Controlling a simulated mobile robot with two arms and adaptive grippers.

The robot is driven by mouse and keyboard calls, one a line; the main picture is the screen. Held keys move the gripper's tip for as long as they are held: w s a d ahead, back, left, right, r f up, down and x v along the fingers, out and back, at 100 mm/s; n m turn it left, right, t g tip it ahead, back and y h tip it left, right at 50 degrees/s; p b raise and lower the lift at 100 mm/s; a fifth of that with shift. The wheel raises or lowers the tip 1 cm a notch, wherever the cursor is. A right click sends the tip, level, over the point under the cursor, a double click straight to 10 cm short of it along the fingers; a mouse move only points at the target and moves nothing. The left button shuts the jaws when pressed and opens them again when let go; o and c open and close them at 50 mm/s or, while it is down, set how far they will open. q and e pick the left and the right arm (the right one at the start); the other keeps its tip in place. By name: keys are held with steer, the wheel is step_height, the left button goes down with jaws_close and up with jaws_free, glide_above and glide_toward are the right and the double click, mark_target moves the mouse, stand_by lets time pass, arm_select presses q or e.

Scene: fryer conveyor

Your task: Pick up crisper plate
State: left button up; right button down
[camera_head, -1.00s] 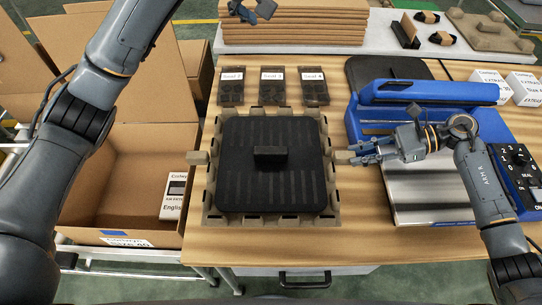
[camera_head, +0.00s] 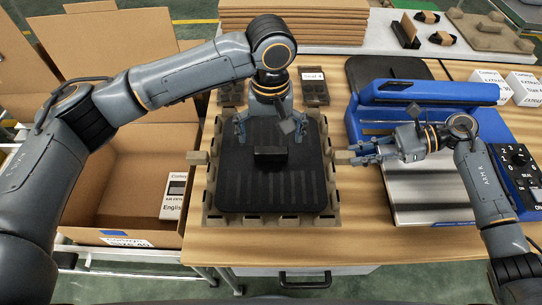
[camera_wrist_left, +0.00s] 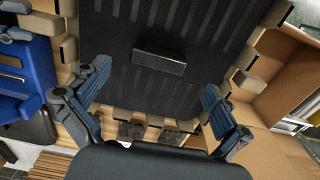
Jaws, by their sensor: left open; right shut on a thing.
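The black crisper plate (camera_head: 270,188) lies flat in a brown cardboard tray (camera_head: 212,218) on the wooden table, with a raised block handle (camera_head: 270,154) at its middle. My left gripper (camera_head: 269,138) is open above the far half of the plate, just behind the handle. In the left wrist view, the open fingers (camera_wrist_left: 158,104) are wide apart, with the plate (camera_wrist_left: 190,60) and its handle (camera_wrist_left: 158,62) beyond them. My right gripper (camera_head: 358,156) is shut on a brown cardboard tab (camera_head: 342,157) at the tray's right edge.
An open cardboard box (camera_head: 120,205) holding a small white box (camera_head: 173,195) stands at the left. A blue sealing machine (camera_head: 415,92) stands at the right, near the right arm. Cardboard sheets (camera_head: 290,30) are stacked at the back.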

mark_target(271, 149)
arm_select(q)
steer(key=shift+w+f, duration=0.1)
steer(key=shift+f, duration=2.6)
steer(key=c, duration=1.4)
